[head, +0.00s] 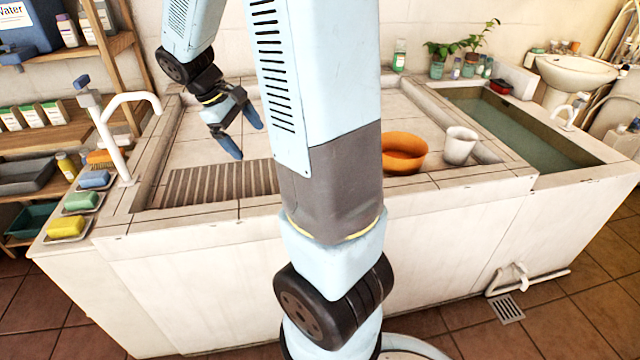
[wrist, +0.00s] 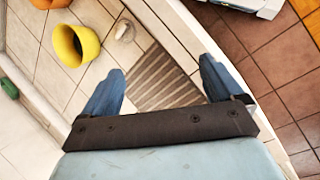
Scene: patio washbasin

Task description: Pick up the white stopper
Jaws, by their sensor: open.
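A small round whitish thing (wrist: 124,31), which looks like the white stopper, lies on the tiled counter in the wrist view. It is beside the ribbed brown drain strip (wrist: 160,78) and ahead of my left finger. I cannot make it out in the head view, where my arm covers part of the counter. My gripper (head: 244,136) is open and empty above the left part of the counter. In the wrist view its blue fingers (wrist: 162,70) are spread apart over the ribbed strip, apart from the whitish thing.
An orange bowl (head: 404,148) and a pale cup (head: 460,146) stand right of my arm. A white faucet (head: 120,130) and soap dishes (head: 80,202) line the left edge. A water basin (head: 530,135) lies right.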

